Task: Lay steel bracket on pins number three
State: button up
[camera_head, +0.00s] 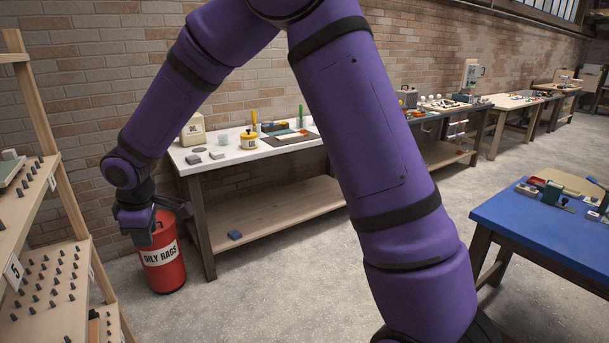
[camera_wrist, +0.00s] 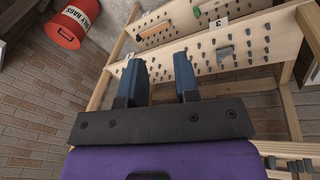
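My gripper (camera_wrist: 161,65) is open, with its two blue fingers apart and nothing between them. In the head view my gripper (camera_head: 140,226) hangs in front of the red can, to the right of the pin rack. In the wrist view a sloping pin board (camera_wrist: 245,42) lies beyond the fingers, with a label "3" (camera_wrist: 218,22) on its rail. A grey angled piece (camera_wrist: 226,54) lies among the pins, right of the fingertips and apart from them. It looks like the steel bracket, but it is too small to be sure.
A red oily-rags can (camera_head: 164,267) stands on the floor beside a white-topped workbench (camera_head: 225,163). The rack's lower pin board (camera_head: 50,282) bears a label "5" (camera_head: 14,271). A blue table (camera_head: 545,228) with small parts stands at right. The floor between is clear.

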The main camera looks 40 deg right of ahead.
jog(key=s+d+r+m+t+h, duration=0.15)
jog(key=s+d+r+m, duration=0.45)
jog(key=s+d+r, duration=0.8)
jog(key=s+d+r+m, duration=0.2)
jog(key=s+d+m, duration=0.1)
jog(key=s, duration=0.6)
jog(key=s+d+r+m+y, duration=0.1)
jog(key=s+d+r+m, duration=0.2)
jog(key=s, duration=0.7)
jog(key=shift+s+d+m+t, duration=0.3)
jog(key=shift+d+t, duration=0.15)
jog(key=shift+d, duration=0.8)
jog(key=shift+a+r, duration=0.1)
